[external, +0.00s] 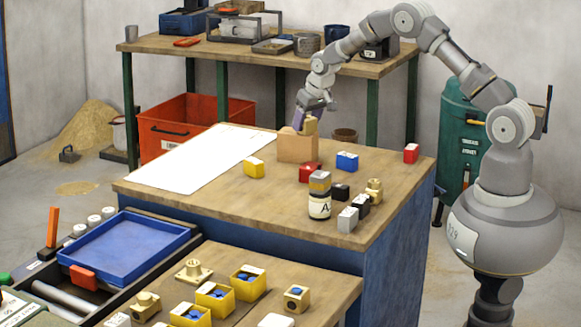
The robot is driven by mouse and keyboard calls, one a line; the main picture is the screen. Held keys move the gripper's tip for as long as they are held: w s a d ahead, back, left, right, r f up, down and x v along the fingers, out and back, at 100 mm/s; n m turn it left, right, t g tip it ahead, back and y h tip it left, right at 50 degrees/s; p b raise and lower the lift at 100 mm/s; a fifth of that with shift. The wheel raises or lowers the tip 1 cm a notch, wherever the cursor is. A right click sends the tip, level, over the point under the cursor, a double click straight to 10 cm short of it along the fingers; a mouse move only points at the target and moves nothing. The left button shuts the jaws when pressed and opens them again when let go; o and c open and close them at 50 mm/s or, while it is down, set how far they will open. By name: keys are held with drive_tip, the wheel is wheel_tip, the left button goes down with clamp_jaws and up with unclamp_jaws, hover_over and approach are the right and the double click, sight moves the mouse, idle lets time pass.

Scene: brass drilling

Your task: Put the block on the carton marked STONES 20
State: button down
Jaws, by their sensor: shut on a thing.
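A tan carton (297,149) stands near the back of the wooden table. No marking is legible on its visible sides. My gripper (309,116) reaches down over the carton from the back right. It is shut on a small brass-coloured block (310,127). The block is at the right part of the carton's top. I cannot tell whether it touches the carton or hangs just above it. The fingers hide part of the block.
Yellow (253,168), blue (347,161), red (411,153) and other small blocks lie around the carton. A jar marked A (319,203) and a brass fitting (374,191) stand towards the front right. A white sheet (200,160) covers the left side, otherwise clear.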

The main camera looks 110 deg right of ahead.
drive_tip(key=shift+c, duration=1.6)
unclamp_jaws()
drive_tip(key=p+v, duration=0.2)
drive_tip(key=v, duration=1)
drive_tip(key=shift+p, duration=0.3)
drive_tip(key=shift+a, duration=0.1)
